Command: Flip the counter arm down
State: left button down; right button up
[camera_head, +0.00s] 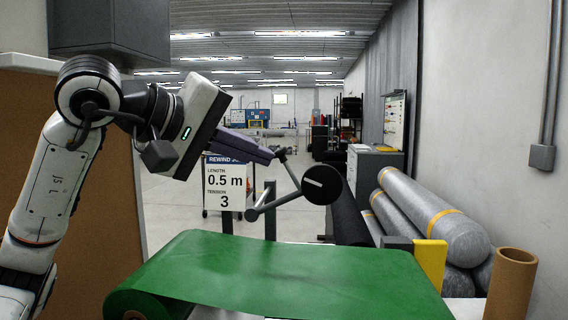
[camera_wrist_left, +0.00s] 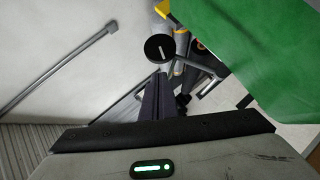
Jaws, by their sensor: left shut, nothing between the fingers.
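The counter arm (camera_head: 279,200) is a grey linkage with a black wheel (camera_head: 321,185) at its end, marked with a white line. The wheel is up, with a gap in the picture between it and the green sheet (camera_head: 280,275). My left gripper (camera_head: 273,156) is shut and empty, its dark purple fingers pointing right at the top of the linkage. The tips look very close to it; I cannot tell if they touch. The left wrist view shows the wheel (camera_wrist_left: 159,48) just beyond the fingertips (camera_wrist_left: 160,78). My right gripper is not in view.
A sign (camera_head: 224,186) reading 0.5 m and 3 stands behind the sheet. A yellow block (camera_head: 430,262), a brown cardboard tube (camera_head: 511,285) and grey rolls (camera_head: 430,215) are at the right. A brown panel (camera_head: 85,150) stands at the left behind my arm.

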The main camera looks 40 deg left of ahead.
pick_arm(q)
send_over(293, 196)
jog(key=s+d, duration=0.2)
jog(key=s, duration=0.2)
notch_tip(293, 196, down, 3)
jog(key=shift+p+x, duration=0.5)
jog(key=shift+x, duration=0.35)
